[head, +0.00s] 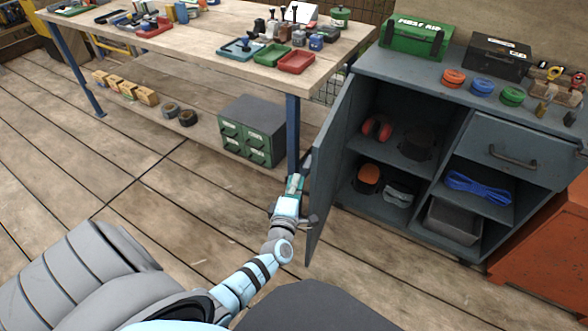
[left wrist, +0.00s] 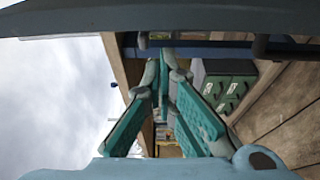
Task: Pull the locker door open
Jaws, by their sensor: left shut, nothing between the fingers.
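The grey locker door (head: 326,175) stands wide open, swung out toward me from the left side of the grey locker cabinet (head: 400,85). My left gripper (head: 296,184) is beside the door's outer face, on its left, close to its free edge. Its fingers are shut and empty; they also meet in the left wrist view (left wrist: 168,85). A dark grey surface (left wrist: 150,18), probably the door, crosses the top of that view. I cannot tell whether the gripper touches the door. My right gripper is out of view.
The open compartment shows red earmuffs (head: 377,127) and an orange round item (head: 369,174). A workbench (head: 215,40) with a blue leg (head: 293,130) and a green drawer box (head: 252,130) stand left of the door. The wooden floor in front is clear.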

